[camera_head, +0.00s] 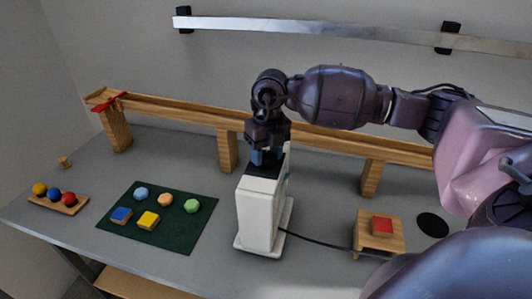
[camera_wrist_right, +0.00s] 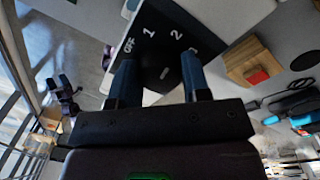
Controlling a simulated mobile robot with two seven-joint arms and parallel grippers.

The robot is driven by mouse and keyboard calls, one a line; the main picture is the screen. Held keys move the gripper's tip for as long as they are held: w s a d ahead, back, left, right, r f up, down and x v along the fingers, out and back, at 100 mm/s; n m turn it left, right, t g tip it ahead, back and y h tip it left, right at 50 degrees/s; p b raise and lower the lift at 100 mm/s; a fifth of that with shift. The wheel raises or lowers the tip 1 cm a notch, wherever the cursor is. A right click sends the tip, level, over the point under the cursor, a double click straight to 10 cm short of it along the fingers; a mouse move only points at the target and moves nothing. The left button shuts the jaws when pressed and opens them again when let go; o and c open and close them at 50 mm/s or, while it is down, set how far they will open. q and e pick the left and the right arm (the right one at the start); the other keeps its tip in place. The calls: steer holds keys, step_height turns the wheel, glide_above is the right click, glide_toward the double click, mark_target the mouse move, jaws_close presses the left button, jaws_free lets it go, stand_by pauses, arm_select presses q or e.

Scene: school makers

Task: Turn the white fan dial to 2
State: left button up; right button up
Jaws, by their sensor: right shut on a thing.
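The white fan unit (camera_head: 258,215) stands upright on the grey table in the head view, its dark sloping top facing up. In the right wrist view its dark dial panel (camera_wrist_right: 160,62) shows the marks OFF, 1 and 2, with a third mark partly covered by a finger. My right gripper (camera_head: 266,158) reaches down onto the top of the fan. It is shut on the dial, which is hard to make out between the blue fingers (camera_wrist_right: 158,84). My left gripper (camera_wrist_right: 59,80) shows small at the left of the right wrist view, its fingers apart and empty.
A green mat (camera_head: 160,240) with several coloured blocks lies left of the fan. A small rack of balls (camera_head: 58,205) is further left. A wooden block with a red top (camera_head: 380,232) stands at right. A wooden ramp (camera_head: 200,115) runs behind the fan. A black cable (camera_head: 325,243) crosses the table.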

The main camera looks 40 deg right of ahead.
mark_target(269, 153)
steer(key=shift+r, duration=0.1)
steer(key=o, duration=0.9)
steer(key=r, duration=1)
steer(key=shift+d+r, duration=0.35)
steer(key=shift+r, duration=0.05)
